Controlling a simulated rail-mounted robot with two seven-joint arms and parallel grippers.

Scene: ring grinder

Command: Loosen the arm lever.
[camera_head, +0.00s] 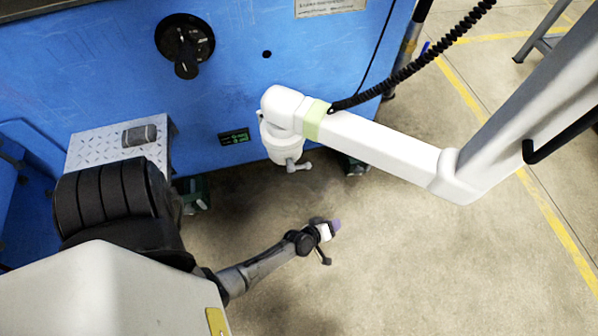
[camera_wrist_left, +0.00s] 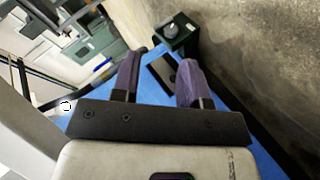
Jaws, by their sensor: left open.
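A white jointed arm (camera_head: 385,148) with a pale green band reaches from the right toward a blue machine. A small light-grey handle (camera_head: 297,164), which looks like the arm lever, sticks out under its left end joint. I cannot make out the lever for certain in the left wrist view. My right gripper is not in view.
A metal tread-plate step (camera_head: 112,150) stands at left. A coiled black cable (camera_head: 425,58) runs above the white arm. Floor at lower right is clear.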

